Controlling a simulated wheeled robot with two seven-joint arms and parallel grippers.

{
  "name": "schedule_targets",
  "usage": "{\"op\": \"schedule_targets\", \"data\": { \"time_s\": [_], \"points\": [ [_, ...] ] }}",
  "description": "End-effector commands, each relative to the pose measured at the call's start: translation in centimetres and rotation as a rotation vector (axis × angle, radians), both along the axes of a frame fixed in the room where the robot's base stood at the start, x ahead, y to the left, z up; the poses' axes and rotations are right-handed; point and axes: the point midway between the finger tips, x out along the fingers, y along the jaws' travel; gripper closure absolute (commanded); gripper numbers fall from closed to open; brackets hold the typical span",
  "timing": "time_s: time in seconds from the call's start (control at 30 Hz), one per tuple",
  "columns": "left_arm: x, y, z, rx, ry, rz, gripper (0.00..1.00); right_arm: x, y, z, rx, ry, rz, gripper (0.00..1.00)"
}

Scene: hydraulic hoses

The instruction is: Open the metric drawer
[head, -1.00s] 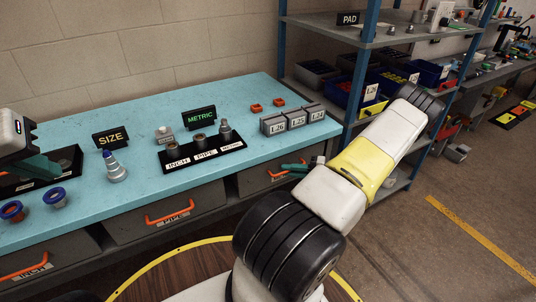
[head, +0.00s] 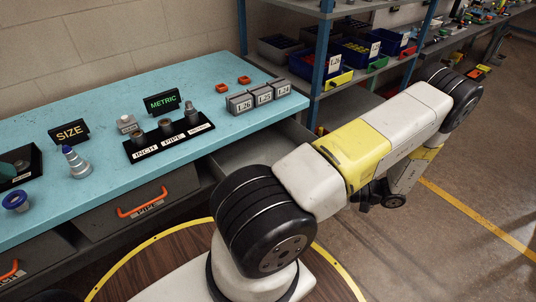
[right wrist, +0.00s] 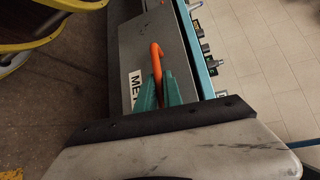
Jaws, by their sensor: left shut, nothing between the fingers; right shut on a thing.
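The metric drawer (head: 283,141) is at the right end of the blue bench in the head view. It stands pulled out, its grey inside showing, with its front hidden behind my right arm. In the right wrist view its orange handle (right wrist: 157,62) sits between the teal fingers of my right gripper (right wrist: 160,93), which is shut on it. A partly covered label beginning "ME" (right wrist: 135,78) is on the drawer front.
The blue bench (head: 110,110) holds SIZE (head: 69,132) and METRIC (head: 162,102) signs, a fitting tray (head: 168,142) and grey L-labelled boxes (head: 258,97). The pipe drawer (head: 135,205) is closed. A blue-post shelf (head: 322,65) stands right; open floor (head: 470,190) lies beyond my arm.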

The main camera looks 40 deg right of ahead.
Motion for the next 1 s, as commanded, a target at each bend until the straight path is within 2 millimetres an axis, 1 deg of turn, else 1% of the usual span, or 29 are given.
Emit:
{"op": "schedule_targets", "data": {
  "time_s": [0.03,0.1,0.23,0.4,0.67,0.7,0.73,1.0],
  "points": [
    [0.0,0.0,0.0,0.0,0.0,0.0,1.0,-0.9,-0.1,0.0,-0.001,0.001,-0.003,1.0],
    [0.0,0.0,0.0,0.0,0.0,0.0,1.0,-1.8,-0.1,0.0,0.0,0.0,-0.002,1.0],
    [0.0,0.0,0.0,0.0,0.0,0.0,1.0,-2.9,-0.1,0.0,-0.001,-0.001,-0.001,1.0],
    [0.0,0.0,0.0,0.0,0.0,0.0,1.0,-3.4,0.0,0.0,-0.001,0.0,0.001,1.0],
    [0.0,0.0,0.0,0.0,0.0,0.0,1.0,-3.4,0.0,0.0,-0.001,0.0,0.001,1.0],
    [0.0,0.0,0.0,0.0,0.0,0.0,1.0,-3.4,0.0,0.0,-0.001,0.0,0.001,0.87],
    [0.0,0.0,0.0,0.0,0.0,0.0,1.0,-3.4,-0.1,0.0,-0.001,0.0,0.001,0.81],
    [0.0,0.0,0.0,0.0,0.0,0.0,1.0,-3.3,0.0,0.0,0.0,-0.001,0.001,0.81]
  ]
}}
